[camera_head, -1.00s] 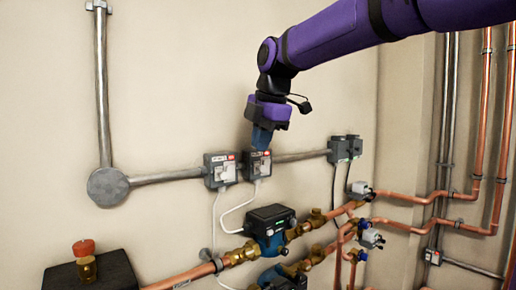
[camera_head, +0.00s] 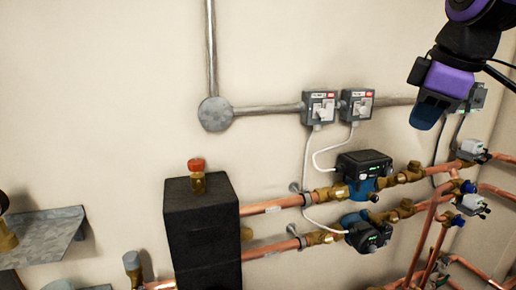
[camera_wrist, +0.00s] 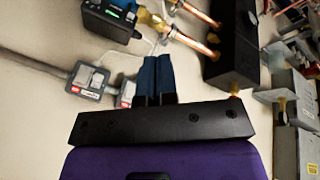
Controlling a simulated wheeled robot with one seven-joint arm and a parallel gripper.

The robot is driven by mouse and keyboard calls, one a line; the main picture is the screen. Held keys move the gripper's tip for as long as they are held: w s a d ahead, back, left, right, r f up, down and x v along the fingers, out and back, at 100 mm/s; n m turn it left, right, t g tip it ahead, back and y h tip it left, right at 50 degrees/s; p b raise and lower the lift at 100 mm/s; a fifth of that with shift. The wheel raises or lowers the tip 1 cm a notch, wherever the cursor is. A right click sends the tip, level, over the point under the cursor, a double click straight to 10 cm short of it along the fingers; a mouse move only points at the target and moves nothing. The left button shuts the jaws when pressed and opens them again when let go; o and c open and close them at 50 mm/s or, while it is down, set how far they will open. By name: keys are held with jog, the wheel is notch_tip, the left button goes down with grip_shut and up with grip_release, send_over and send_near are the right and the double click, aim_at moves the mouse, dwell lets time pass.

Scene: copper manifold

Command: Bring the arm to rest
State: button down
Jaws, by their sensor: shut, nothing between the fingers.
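My gripper (camera_head: 425,112) is at the upper right of the head view, at the end of my purple arm, with its blue fingers pointing down. The fingers are together and hold nothing. In the wrist view my gripper (camera_wrist: 156,72) shows its two blue fingers side by side. It is in front of the wall, to the right of two grey switch boxes, the left box (camera_head: 319,108) and the right box (camera_head: 356,104). I cannot tell its exact distance from the wall.
Two pumps, the upper (camera_head: 364,172) and the lower (camera_head: 366,234), sit on copper pipes (camera_head: 272,206) below. A black block (camera_head: 203,240) carries a red-capped fitting (camera_head: 197,176). A grey shelf (camera_head: 48,236) is at the left.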

jog(key=s+d+f+m, duration=0.3)
jog(key=s+f+m, duration=0.7)
jog(key=s+m, duration=0.1)
jog(key=shift+s+t+h, duration=0.3)
jog(key=shift+s+t, duration=0.1)
jog(key=shift+s, duration=0.15)
